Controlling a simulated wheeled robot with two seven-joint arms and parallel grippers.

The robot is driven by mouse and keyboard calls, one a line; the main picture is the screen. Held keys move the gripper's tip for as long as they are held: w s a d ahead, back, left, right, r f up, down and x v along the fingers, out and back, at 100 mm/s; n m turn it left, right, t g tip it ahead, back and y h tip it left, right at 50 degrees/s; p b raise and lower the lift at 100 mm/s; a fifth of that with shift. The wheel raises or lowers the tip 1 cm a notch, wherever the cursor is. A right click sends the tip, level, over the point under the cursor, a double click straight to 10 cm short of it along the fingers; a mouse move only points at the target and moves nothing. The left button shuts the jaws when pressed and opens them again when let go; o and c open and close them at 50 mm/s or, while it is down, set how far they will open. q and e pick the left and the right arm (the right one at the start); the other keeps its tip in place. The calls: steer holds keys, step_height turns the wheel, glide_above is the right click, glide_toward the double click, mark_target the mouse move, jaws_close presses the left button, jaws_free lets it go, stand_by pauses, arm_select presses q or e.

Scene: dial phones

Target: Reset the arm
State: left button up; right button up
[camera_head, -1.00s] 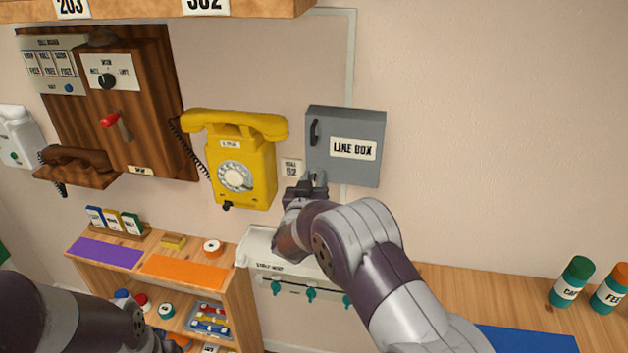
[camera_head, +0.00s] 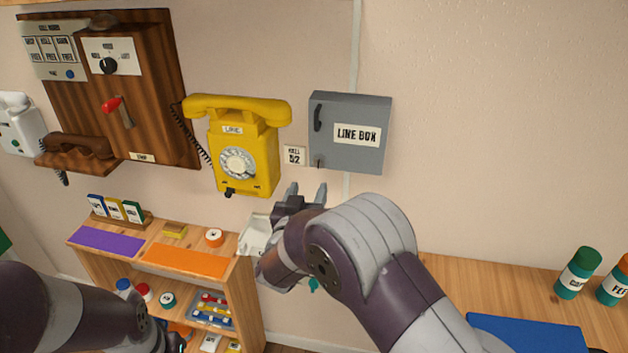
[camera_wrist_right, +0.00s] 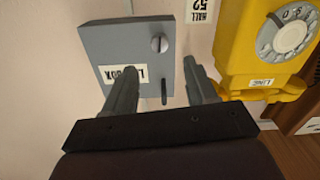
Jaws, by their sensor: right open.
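My right gripper (camera_head: 306,194) is open and empty in front of the wall, below the grey line box (camera_head: 347,148) and right of the yellow dial phone (camera_head: 248,150). In the right wrist view its two fingers (camera_wrist_right: 162,85) stand apart, with the line box (camera_wrist_right: 105,45) beyond them and the yellow phone (camera_wrist_right: 240,45) at the right. The line box is closed. The yellow phone's handset rests on top. My left arm shows at the lower left, but I cannot make out its gripper jaws.
A wooden wall phone (camera_head: 130,90) with a red lever hangs at the left. A low shelf (camera_head: 215,268) holds small items below. A wooden counter (camera_head: 475,278) with canisters (camera_head: 578,273) and a blue mat (camera_head: 525,335) is at the right. The upper right wall is bare.

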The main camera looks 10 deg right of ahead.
steer(key=v, duration=0.3)
steer(key=shift+d, duration=0.1)
steer(key=shift+f, duration=0.1)
steer(key=s+a+f+n+g+y, duration=0.2)
steer(key=a+f+g+y, duration=0.1)
steer(key=f+y, duration=0.15)
steer(key=s+a+f+n+g+y, duration=0.1)
steer(key=s+a+f+g+y, duration=0.25)
steer(key=f, duration=0.25)
steer(key=s+d+f+n+g, duration=0.1)
steer(key=s+d+f+g, duration=0.2)
steer(key=s, duration=0.4)
steer(key=s+d+r+g, duration=0.1)
steer(key=s+d+g, duration=0.1)
steer(key=s+d, duration=0.4)
steer(key=s+d+r+g+h, duration=0.1)
steer(key=s+d+g, duration=0.2)
steer(key=s+d, duration=0.4)
steer(key=shift+s+r+m+g, duration=0.3)
steer(key=shift+r+m+g, duration=0.05)
steer(key=shift+r+m, duration=0.05)
